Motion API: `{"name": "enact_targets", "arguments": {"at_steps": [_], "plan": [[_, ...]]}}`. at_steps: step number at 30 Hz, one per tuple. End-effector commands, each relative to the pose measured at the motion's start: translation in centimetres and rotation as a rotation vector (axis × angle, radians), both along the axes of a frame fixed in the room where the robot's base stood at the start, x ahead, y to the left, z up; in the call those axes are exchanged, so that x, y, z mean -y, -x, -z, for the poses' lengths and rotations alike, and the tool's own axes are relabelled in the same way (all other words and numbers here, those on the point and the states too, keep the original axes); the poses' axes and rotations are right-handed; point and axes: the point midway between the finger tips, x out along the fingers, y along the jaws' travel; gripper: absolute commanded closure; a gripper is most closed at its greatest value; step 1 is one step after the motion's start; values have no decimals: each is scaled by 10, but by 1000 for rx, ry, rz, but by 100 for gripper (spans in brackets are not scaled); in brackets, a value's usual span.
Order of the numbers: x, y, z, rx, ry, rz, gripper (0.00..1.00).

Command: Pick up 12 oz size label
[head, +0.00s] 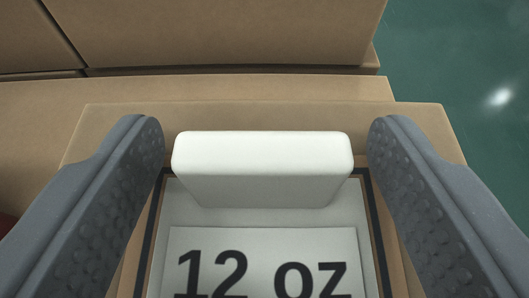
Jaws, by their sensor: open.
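The 12 oz size label (262,238) is a pale plate with dark "12 oz" lettering and a raised white block (262,168) along its far end. It lies within a dark outline on a brown cardboard-like surface, and its near part is cut off by the bottom of the view. My gripper (264,140) is open. Its two grey textured fingers stand on the left and right of the white block, with a narrow gap visible on each side. Nothing is held between them.
Brown boxes (220,35) stand behind the label, beyond a brown ledge (200,89). A green floor (460,60) shows at the upper right. A small dark red thing (5,224) is partly visible at the left edge.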

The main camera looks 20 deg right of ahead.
Motion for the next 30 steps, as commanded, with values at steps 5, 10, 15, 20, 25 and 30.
{"name": "enact_targets", "arguments": {"at_steps": [5,10,15,20,25,30], "plan": [[0,0,0,0,0,0,40],[0,0,0,-1,0,0,82],[0,0,0,-1,0,0,82],[0,0,-2,-1,0,0,82],[0,0,-12,1,-1,2,82],[-1,0,-37,1,-1,-1,82]]}}
